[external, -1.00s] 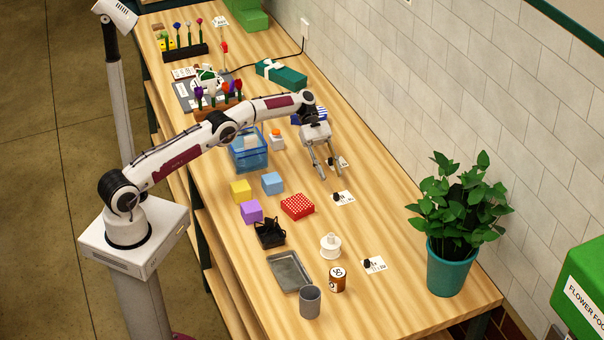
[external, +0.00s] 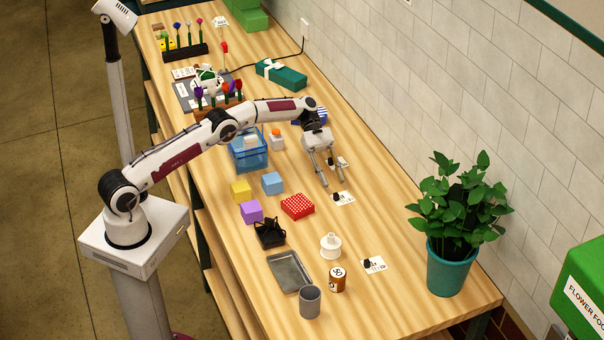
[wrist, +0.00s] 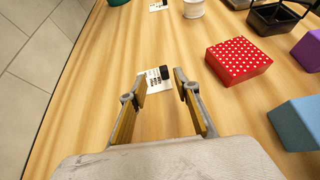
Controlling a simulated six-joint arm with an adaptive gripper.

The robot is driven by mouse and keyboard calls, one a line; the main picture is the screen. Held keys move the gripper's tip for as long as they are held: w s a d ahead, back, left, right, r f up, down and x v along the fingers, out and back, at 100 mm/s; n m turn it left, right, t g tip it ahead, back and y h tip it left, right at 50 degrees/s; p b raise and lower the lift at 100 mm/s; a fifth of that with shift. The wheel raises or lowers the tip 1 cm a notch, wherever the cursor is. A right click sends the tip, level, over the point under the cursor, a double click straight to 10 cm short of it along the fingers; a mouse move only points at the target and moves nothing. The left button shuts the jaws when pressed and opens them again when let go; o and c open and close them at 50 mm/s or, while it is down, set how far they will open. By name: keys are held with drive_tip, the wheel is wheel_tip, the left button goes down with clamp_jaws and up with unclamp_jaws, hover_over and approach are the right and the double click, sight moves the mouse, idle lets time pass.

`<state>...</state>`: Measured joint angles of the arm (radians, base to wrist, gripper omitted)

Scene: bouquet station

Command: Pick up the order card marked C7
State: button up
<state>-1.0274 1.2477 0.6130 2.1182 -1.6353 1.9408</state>
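My gripper (external: 333,180) is open and empty above the right side of the table; its fingers also show in the wrist view (wrist: 158,90). A white card with a black block on it (external: 344,198) lies just ahead of the fingertips. In the wrist view the card (wrist: 154,83) appears between and beyond the open fingers. A similar card (external: 342,163) lies beside my fingers, partly covered. A third card (external: 376,266) lies nearer the front and also shows at the top of the wrist view (wrist: 158,6). The markings are too small to tell which is C7.
A white spool-like item (external: 330,247) and a potted plant (external: 451,268) stand nearer the front. The table along the wall is mostly clear.

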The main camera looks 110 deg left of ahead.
sight(335, 193)
drive_tip(key=shift+w+d+f, duration=0.25)
drive_tip(key=shift+d+f, duration=0.15)
drive_tip(key=shift+d, duration=0.1)
drive_tip(key=shift+w+d+f, duration=0.25)
drive_tip(key=shift+d+f, duration=0.15)
drive_tip(key=shift+d, duration=0.05)
drive_tip(key=shift+x, duration=1.2)
drive_tip(key=shift+s, duration=0.1)
drive_tip(key=shift+c, duration=0.3)
clamp_jaws()
